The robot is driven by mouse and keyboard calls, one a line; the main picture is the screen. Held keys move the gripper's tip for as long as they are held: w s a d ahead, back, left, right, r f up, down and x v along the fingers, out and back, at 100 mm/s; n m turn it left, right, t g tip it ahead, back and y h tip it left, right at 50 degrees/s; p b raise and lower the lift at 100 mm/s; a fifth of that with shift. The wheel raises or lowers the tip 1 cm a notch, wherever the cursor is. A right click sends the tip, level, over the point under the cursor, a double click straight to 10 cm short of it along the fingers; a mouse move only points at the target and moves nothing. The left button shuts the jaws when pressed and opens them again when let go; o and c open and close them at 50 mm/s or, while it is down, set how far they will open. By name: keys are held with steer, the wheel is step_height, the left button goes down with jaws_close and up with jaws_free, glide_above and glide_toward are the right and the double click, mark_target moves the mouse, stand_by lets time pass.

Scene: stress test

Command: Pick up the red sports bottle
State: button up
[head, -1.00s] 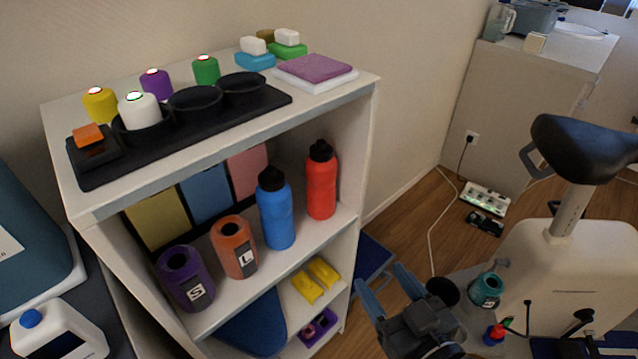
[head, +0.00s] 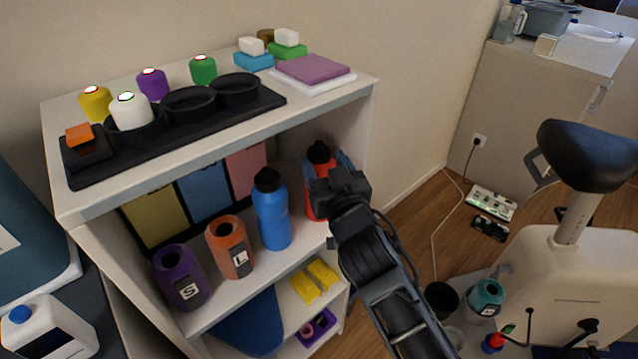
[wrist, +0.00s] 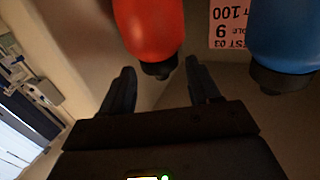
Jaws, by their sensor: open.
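The red sports bottle (head: 314,206) with a black cap stands upright on the middle shelf of the white shelf unit, at its right end. My gripper (head: 330,172) is in front of it and hides much of its body. In the wrist view, the red bottle (wrist: 150,28) appears upside down, beyond and between the two open fingers (wrist: 160,88). Its black cap reaches down to about the fingertips. I cannot tell whether a finger touches it. The jaws hold nothing.
A blue bottle (head: 273,212) stands close to the left of the red one; it also shows in the wrist view (wrist: 285,35). An orange container (head: 230,247) and a purple container (head: 181,277) stand further left. The shelf's top board (head: 330,103) and right side wall hem in the space.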

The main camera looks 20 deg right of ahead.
steer(key=w, duration=0.3)
steer(key=w+p, duration=0.1)
steer(key=shift+w+d, duration=0.2)
steer(key=shift+d, duration=0.1)
jaws_close()
stand_by(0.3)
steer(key=shift+r, duration=0.1)
